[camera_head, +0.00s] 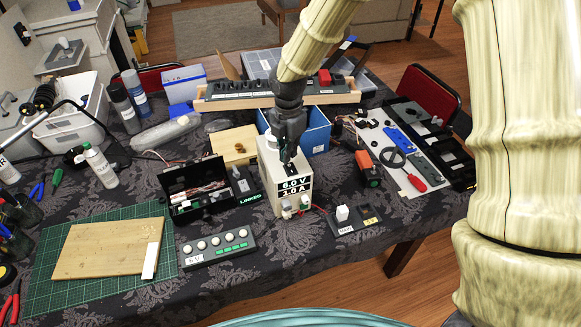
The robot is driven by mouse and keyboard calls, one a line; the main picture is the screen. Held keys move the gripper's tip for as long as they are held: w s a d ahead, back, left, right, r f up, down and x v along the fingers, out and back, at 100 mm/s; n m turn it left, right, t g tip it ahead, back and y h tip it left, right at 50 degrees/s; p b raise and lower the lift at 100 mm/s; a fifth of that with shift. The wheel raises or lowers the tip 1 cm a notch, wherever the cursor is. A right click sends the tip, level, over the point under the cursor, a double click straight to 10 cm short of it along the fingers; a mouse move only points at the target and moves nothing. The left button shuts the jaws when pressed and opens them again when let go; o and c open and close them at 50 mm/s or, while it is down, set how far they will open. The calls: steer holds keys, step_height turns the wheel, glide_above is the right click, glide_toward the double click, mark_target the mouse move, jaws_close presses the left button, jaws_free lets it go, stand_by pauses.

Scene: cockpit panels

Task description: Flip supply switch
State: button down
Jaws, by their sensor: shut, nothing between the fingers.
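The power supply (268,180) is a white box on the table, with a black display reading 6.0V and 1.0A on its front. My gripper (288,156) is dark, points downward and is shut, with nothing in it. Its fingertips are at the top of the supply, close above the display. I cannot tell whether they touch it. A round white knob shows at the top left of the supply, beside my gripper. The supply switch is not clearly made out; my fingers cover part of the top of the box.
A blue box (318,131) stands just behind the supply. An open black case (190,207) and a button panel (218,246) lie to the left. A small panel with a white switch (343,213) is at the right. Tools (413,160) lie farther right.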

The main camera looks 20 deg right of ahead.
mark_target(289, 163)
steer(key=shift+f+b, duration=0.35)
steer(key=shift+f, duration=0.8)
stand_by(0.9)
steer(key=shift+r, duration=0.1)
steer(key=shift+r+p, duration=3.3)
steer(key=shift+r, duration=0.2)
steer(key=shift+f, duration=0.1)
